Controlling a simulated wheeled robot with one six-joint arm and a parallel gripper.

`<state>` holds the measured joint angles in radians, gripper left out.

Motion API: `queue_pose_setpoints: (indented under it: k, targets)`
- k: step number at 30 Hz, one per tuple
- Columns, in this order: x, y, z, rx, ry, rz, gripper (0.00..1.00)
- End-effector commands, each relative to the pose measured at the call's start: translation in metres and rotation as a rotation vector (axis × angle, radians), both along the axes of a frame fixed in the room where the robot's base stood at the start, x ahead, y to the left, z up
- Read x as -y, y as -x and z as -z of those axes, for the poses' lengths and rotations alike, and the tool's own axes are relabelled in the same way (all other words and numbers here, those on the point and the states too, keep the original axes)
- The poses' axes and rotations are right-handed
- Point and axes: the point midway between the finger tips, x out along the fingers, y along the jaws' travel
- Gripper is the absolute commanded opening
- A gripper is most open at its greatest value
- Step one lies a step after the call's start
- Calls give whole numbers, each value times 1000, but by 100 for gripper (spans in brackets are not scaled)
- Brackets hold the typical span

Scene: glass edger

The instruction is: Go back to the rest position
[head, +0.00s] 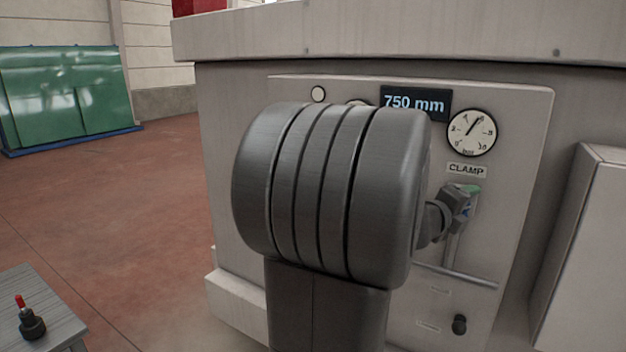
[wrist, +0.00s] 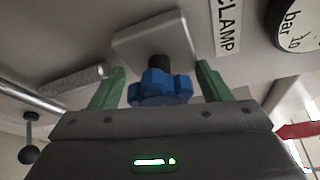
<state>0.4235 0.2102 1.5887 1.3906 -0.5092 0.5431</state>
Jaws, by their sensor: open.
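My gripper (wrist: 161,70) is open in the wrist view, its two green fingers standing on either side of a blue lobed knob (wrist: 160,88). Gaps show between the knob and both fingers. The knob sits on a dark shaft from a pale square plate (wrist: 158,40), beside the CLAMP label (wrist: 227,25). In the head view my gripper (head: 466,188) is small, at the panel just below the CLAMP label (head: 467,170). My large grey arm link hides much of the panel there, and the knob cannot be made out clearly.
The machine panel (head: 525,130) carries a 750 mm display (head: 415,103), a round gauge (head: 471,132) and a lower black knob (head: 459,325). A horizontal bar (wrist: 30,98) runs near my gripper. A grey box (head: 590,250) stands right; a small table (head: 40,310) lower left. Open floor lies left.

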Motion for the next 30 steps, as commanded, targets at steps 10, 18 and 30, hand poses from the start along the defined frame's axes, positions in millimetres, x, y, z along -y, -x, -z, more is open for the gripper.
queue_pose_setpoints:
  k: [10,18,30]
  targets:
    - [0,0,2,-191,314,0,71]
    - [-1,0,-2,-352,575,-1,71]
    - [-1,0,-8,-478,781,0,71]
